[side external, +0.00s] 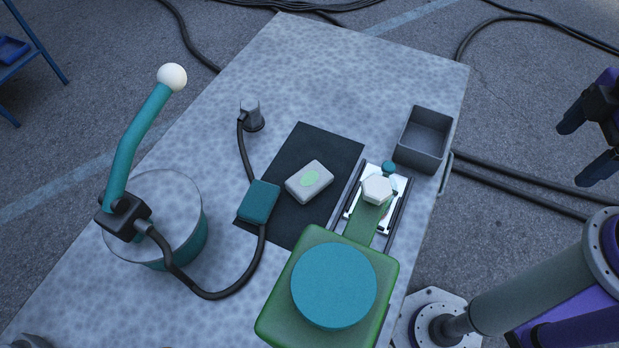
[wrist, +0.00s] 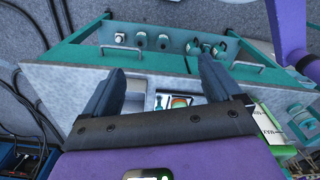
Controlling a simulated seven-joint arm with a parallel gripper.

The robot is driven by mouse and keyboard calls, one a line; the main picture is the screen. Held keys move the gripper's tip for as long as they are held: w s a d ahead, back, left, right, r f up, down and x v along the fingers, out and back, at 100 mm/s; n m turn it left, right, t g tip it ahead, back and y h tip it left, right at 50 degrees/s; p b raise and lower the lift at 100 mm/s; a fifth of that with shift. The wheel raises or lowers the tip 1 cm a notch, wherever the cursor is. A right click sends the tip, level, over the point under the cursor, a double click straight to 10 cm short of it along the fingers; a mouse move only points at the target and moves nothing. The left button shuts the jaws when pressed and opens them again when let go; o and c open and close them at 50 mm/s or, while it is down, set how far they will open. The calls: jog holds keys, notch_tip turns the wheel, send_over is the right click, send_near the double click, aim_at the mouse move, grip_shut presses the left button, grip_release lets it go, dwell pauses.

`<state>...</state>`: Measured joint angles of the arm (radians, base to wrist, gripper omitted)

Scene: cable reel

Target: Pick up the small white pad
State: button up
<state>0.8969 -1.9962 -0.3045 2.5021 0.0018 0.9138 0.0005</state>
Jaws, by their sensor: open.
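The small white pad (side external: 296,182), a rounded block with a pale green oval on top, lies on a dark mat (side external: 325,142) in the middle of the table. I cannot make it out in the wrist view. My gripper (side external: 574,155) is at the right edge of the side view, beyond the table's right side and well apart from the pad. Its two fingers are spread with nothing between them. In the wrist view the gripper (wrist: 159,66) points toward the bench, with its fingers wide apart.
A teal block (side external: 259,201) on a black cable lies just left of the pad. A reel (side external: 170,205) with a teal crank stands further left. A green housing (side external: 275,308) with a clamp is in front. A grey open bin (side external: 414,159) sits at the right edge.

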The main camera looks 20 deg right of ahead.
jog(key=n, duration=1)
send_over(309, 179)
notch_tip(309, 179, down, 2)
notch_tip(309, 179, down, 17)
jog(key=shift+r, duration=0.1)
jog(key=c, duration=1.2)
jog(key=shift+c, duration=0.2)
jog(key=shift+r, duration=0.15)
